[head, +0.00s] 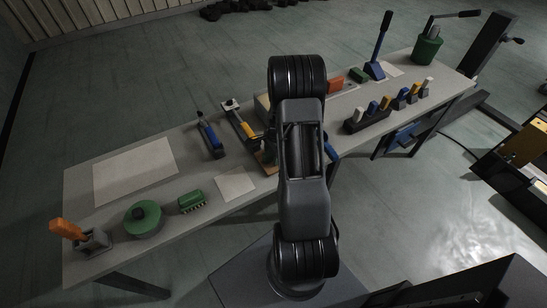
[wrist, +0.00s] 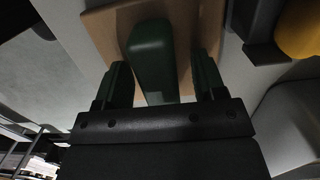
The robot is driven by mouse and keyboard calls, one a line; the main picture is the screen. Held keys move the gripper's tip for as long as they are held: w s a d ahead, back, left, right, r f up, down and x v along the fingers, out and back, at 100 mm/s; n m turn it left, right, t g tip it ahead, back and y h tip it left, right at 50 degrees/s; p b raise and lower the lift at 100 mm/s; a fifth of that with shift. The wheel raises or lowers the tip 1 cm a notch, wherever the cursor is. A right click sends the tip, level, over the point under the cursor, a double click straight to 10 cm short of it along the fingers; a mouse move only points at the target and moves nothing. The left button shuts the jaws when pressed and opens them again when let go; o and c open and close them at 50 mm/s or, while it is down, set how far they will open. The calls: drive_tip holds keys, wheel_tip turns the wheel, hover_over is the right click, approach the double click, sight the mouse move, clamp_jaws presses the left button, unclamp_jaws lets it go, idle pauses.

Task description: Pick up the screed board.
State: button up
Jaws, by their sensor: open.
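The wrist view shows a flat tan board (wrist: 104,30) with a thick dark green handle (wrist: 152,55) on it; I take this to be the screed board. My gripper (wrist: 163,72) is open, with one finger on each side of the handle. Gaps show between the handle and both fingers, so it is not clamped. In the head view my arm hides the gripper and most of this area. A brown edge (head: 264,162) shows just left of the arm on the bench and may be the same board.
A yellow part (wrist: 300,28) is close right in the wrist view.

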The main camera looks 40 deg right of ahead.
drive_tip(key=shift+c, duration=0.4)
drive_tip(key=c, duration=1)
drive_tip(key=shift+c, duration=0.3)
drive_tip(key=shift+r, duration=0.1)
drive_tip(key=shift+r, duration=0.3)
wheel_tip(320, 180, up, 2)
drive_tip(key=shift+r+b, duration=0.1)
drive_tip(key=shift+b, duration=0.2)
drive_tip(key=s+d+r+b, duration=0.1)
drive_tip(key=s+d+r, duration=0.1)
drive_tip(key=s+r, duration=0.8)
drive_tip(key=s, duration=0.4)
